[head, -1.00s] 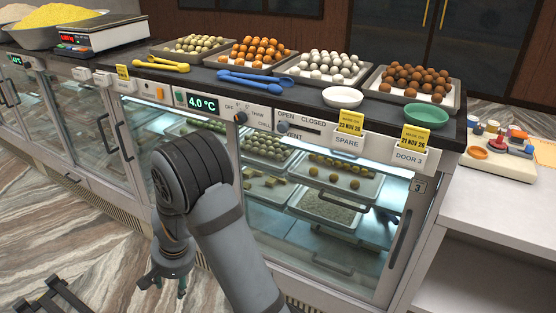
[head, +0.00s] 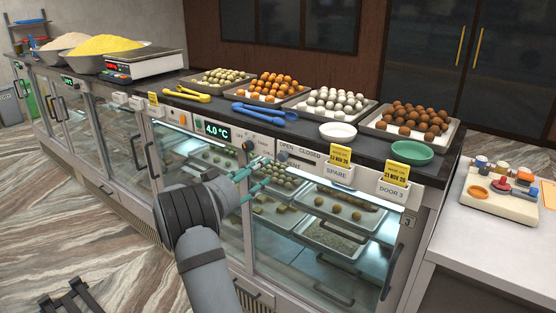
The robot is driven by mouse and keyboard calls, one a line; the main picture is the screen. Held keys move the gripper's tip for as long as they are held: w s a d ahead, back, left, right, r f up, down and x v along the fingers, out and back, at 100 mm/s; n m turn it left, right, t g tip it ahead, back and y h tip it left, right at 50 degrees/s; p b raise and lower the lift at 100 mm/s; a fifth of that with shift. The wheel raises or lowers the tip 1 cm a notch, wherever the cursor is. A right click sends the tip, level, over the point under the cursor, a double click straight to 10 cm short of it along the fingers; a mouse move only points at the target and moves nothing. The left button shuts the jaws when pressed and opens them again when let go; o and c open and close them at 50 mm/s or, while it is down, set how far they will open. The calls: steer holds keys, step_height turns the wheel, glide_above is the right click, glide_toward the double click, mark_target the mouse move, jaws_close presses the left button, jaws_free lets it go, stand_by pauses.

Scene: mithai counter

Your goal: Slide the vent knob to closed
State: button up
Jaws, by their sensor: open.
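The vent knob (head: 283,157) is a small round dark knob on the counter's front panel. It sits at the left end of its slot, under the word OPEN; CLOSED is printed to the right. My gripper (head: 264,174) has teal-tipped fingers that are open and empty. In the picture it is just left of and below the knob, in front of the display glass. It appears apart from the knob, though the exact depth gap is hard to tell.
Left of the vent slot are a dial (head: 248,145) and a 4.0 °C display (head: 212,129). Right of it hang a SPARE tag (head: 337,174) and a DOOR 3 tag (head: 393,190). Sweet trays and a white bowl (head: 338,132) stand on the countertop above.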

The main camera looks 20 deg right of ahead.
mark_target(281, 156)
steer(key=p+x, duration=0.1)
steer(key=x, duration=0.2)
steer(key=p+x, duration=0.1)
steer(key=x, duration=0.2)
steer(key=p+x, duration=0.1)
steer(key=x, duration=0.2)
steer(key=shift+r, duration=0.3)
steer(key=shift+w+d+f+p, duration=0.15)
steer(key=shift+w+d+p, duration=0.15)
steer(key=shift+d, duration=0.25)
steer(key=shift+c, duration=1)
jaws_close()
